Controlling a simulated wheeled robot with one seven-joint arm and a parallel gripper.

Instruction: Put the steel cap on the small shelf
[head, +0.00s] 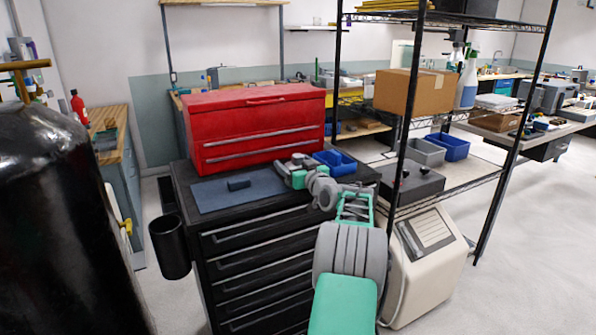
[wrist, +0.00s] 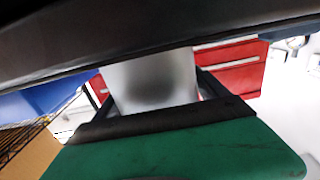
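The steel cap (wrist: 150,82) is a smooth silver-grey round piece in the wrist view. It sits between the two dark fingers of my gripper (wrist: 153,92), which press against its sides. In the head view my gripper (head: 284,167) is over the right part of the black tool cabinet, in front of the red toolbox; the cap cannot be made out clearly there.
The red toolbox (head: 258,122) stands on the cabinet behind a blue-grey mat (head: 218,198) with a dark block (head: 239,185). A blue bin (head: 336,161) is right of my gripper. A black wire rack (head: 421,120) with a cardboard box (head: 418,93) stands at right. Open floor lies far right.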

